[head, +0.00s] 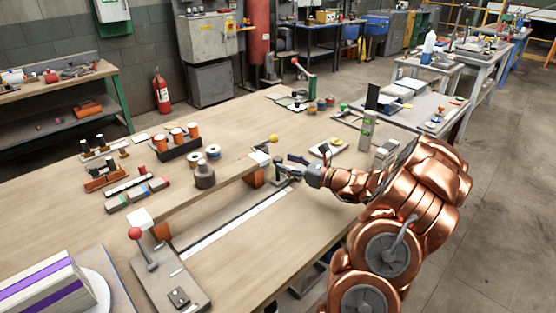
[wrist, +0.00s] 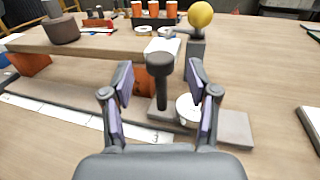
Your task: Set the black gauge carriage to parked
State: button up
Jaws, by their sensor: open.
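A black knob on a dark upright post (wrist: 160,80), which looks like the gauge carriage, stands at the right end of a long low rail. In the wrist view my gripper (wrist: 161,100) is open, with one finger to each side of the post and no clear contact. In the head view my gripper (head: 288,170) is at the rail's far right end and hides most of the carriage. A white scale strip (head: 238,222) runs along the rail; it also shows in the wrist view (wrist: 60,117). A pale round disc (wrist: 188,110) lies right of the post, partly behind the right finger.
A wooden beam (head: 205,196) on orange supports runs behind the rail. A yellow ball on a grey post (wrist: 200,15) stands just behind the carriage. A red-knobbed lever (head: 135,234) is at the near left. Bare bench top lies in front of the rail.

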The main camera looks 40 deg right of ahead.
aim_at(278, 158)
jog(key=shift+x, duration=1.95)
grip_shut()
